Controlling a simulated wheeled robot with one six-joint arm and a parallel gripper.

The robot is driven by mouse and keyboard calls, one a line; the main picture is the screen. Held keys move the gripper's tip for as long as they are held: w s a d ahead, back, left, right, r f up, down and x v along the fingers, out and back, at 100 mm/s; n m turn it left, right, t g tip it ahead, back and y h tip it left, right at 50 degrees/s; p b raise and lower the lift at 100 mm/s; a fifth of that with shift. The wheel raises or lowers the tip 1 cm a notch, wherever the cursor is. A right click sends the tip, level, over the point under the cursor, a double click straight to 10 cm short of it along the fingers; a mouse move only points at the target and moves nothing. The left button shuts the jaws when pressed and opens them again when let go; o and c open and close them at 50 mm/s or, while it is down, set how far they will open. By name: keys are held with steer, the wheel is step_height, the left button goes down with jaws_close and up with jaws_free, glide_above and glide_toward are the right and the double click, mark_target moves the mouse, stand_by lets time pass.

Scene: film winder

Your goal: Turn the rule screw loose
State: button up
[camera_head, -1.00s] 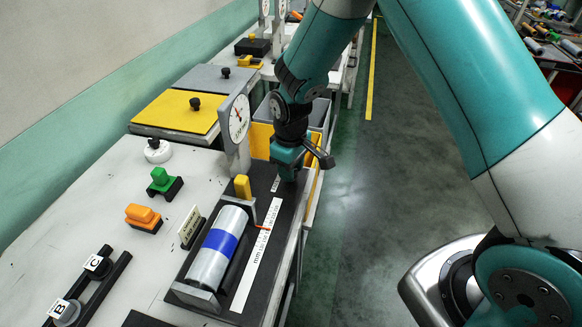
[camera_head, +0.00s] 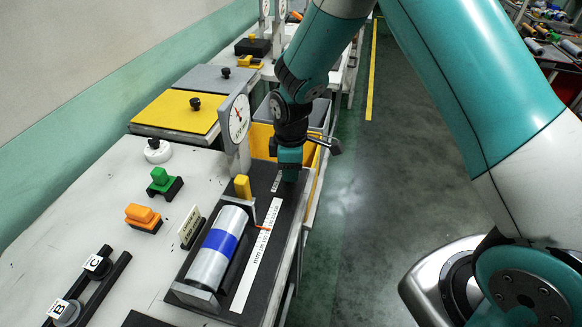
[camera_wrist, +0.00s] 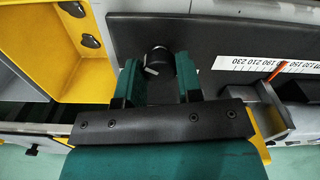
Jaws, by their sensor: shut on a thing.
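The rule screw (camera_wrist: 158,60) is a black knob with a pale mark, seen between the green fingers in the wrist view. My gripper (camera_wrist: 158,72) is shut on it, one finger on each side. In the head view my gripper (camera_head: 290,175) points down onto the far right part of the dark base plate (camera_head: 262,180), and it hides the screw there. The white rule (camera_head: 258,258) lies along the plate's right side. Its printed end (camera_wrist: 265,64) and the orange pointer (camera_wrist: 277,71) show in the wrist view.
A silver roll with a blue band (camera_head: 218,248) lies left of the rule. A dial gauge (camera_head: 238,120) stands close left of my gripper. A yellow block (camera_head: 242,187) stands nearby. Yellow and grey bins (camera_head: 262,140) are behind.

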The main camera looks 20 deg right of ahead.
stand_by(0.3)
steer(key=o, duration=0.9)
steer(key=shift+r, duration=0.1)
step_height(320, 180, up, 17)
steer(key=shift+r+b, duration=0.15)
steer(key=shift+b, duration=0.65)
